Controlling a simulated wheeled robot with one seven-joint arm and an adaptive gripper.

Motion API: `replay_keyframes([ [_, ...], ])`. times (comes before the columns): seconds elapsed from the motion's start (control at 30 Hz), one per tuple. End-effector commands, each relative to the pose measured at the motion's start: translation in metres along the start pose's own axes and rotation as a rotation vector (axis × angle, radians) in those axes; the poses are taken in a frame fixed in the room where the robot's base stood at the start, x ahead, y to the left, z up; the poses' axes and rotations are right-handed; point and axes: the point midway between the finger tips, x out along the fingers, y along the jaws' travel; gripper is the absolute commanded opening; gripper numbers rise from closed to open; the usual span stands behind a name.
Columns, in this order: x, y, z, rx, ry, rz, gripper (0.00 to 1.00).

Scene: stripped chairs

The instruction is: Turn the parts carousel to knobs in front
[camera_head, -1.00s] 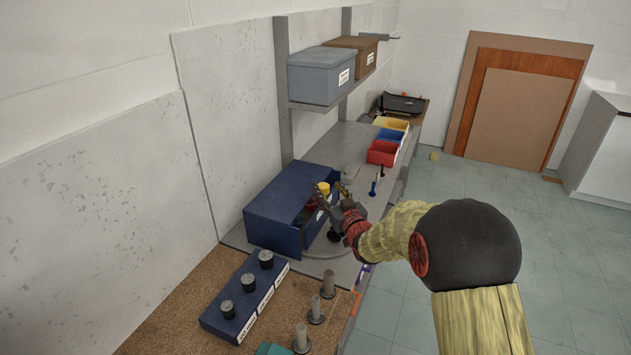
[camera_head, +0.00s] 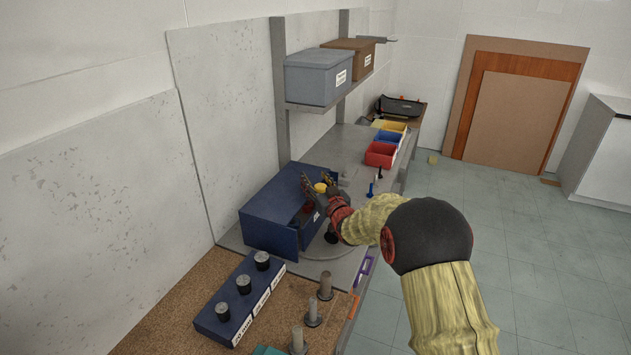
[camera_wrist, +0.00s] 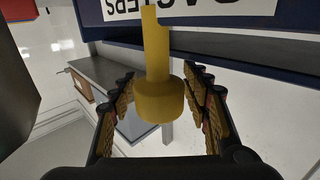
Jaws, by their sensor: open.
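The parts carousel is a round grey plate (camera_head: 322,250) on the bench, partly under a dark blue housing (camera_head: 268,212). A yellow part (camera_head: 320,187) with a stem shows at the housing's open side. In the wrist view the yellow part (camera_wrist: 158,100) stands between my spread fingers, with a visible gap on each side. My gripper (camera_head: 315,181) is open around or just above it. A black part (camera_head: 330,238) sits on the plate's near side, and something red (camera_head: 308,208) shows inside the housing. A label reading "CASTERS" (camera_wrist: 190,8) appears upside down in the wrist view. My arm hides part of the plate.
A blue block (camera_head: 240,300) with several black knobs and several grey posts (camera_head: 312,310) stand on the cork surface in front. Red (camera_head: 380,155), blue and yellow bins stand farther back. A shelf with a grey box (camera_head: 318,78) overhangs the bench. Floor at right is clear.

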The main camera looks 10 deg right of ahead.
Motion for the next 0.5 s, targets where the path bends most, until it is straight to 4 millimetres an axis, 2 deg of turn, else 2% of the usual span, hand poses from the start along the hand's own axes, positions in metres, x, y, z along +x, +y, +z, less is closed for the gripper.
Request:
replay_keyframes([
  [0.1, -0.0002, 0.0000, -0.0003, 0.000, 0.000, 0.000, 0.47],
  [0.5, -0.0004, 0.0002, -0.0002, 0.000, 0.000, 0.000, 0.24],
])
